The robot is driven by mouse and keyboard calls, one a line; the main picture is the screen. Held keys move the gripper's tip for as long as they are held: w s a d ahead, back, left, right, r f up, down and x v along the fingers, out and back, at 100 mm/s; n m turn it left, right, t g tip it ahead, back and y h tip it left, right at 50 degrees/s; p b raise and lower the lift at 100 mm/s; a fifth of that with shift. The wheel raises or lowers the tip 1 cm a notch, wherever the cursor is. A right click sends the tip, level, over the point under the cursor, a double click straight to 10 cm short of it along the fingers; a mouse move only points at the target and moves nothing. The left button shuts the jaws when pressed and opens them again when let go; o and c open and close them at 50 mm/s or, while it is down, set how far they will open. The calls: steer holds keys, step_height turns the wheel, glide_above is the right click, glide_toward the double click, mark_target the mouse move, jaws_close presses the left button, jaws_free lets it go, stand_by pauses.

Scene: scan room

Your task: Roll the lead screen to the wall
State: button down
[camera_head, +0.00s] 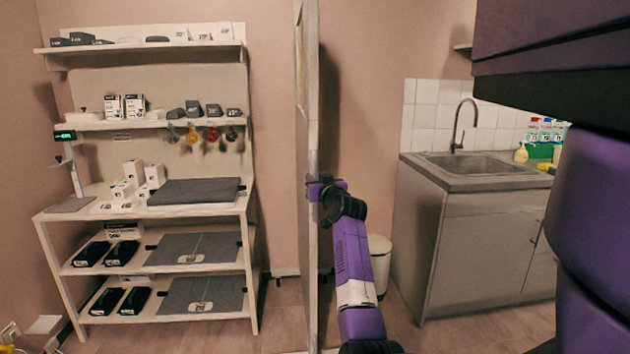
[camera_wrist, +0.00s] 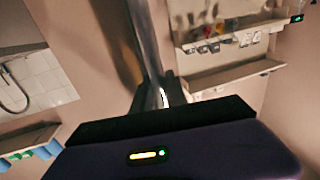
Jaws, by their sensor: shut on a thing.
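The lead screen (camera_head: 307,110) stands upright in the middle of the head view, seen nearly edge-on as a tall thin panel. My gripper (camera_head: 316,190) is at its near edge, about halfway up the visible height, and is shut on it. In the wrist view the screen's edge (camera_wrist: 145,40) runs down to my gripper (camera_wrist: 160,97), whose fingertips are mostly hidden behind the dark wrist housing. A pink wall (camera_head: 365,90) stands behind the screen.
A shelf unit (camera_head: 248,225) with boxes and grey pads stands left of the screen. A sink cabinet (camera_head: 475,235) stands at the right, with a white bin (camera_head: 379,255) beside it. Some floor (camera_head: 285,325) shows between the shelf and the screen.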

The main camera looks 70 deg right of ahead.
steer(key=shift+d, duration=0.15)
steer(key=c, duration=1.3)
jaws_free()
steer(key=shift+d, duration=0.1)
steer(key=v, duration=0.8)
